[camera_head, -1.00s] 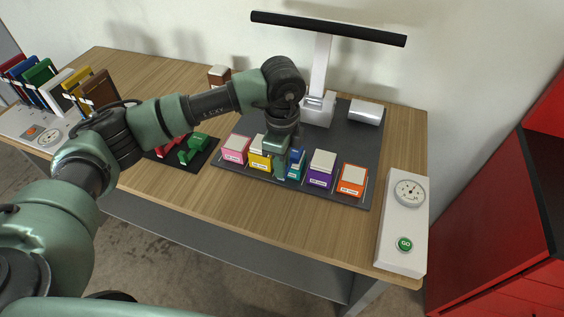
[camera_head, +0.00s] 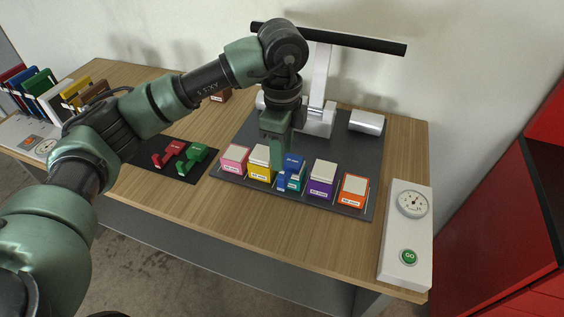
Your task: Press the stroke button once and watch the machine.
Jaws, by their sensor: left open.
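A green round button marked GO (camera_head: 408,256) sits on the near end of a white panel (camera_head: 400,275) at the table's right edge. A dial (camera_head: 412,203) is at its far end. The machine is a dark plate (camera_head: 345,150) with a white column (camera_head: 320,80) and a black crossbar (camera_head: 330,38). A blue piece (camera_head: 291,163) sits at the teal box (camera_head: 298,182). My left gripper (camera_head: 279,163) is open, just above and behind the row near the blue piece. My right gripper is not in view.
A black mat (camera_head: 172,168) left of the plate holds a red piece (camera_head: 168,153) and a green piece (camera_head: 193,157). Coloured upright boards stand at the far left beside another white panel (camera_head: 25,145). A red cabinet (camera_head: 490,220) stands right of the table. Wood is clear in front.

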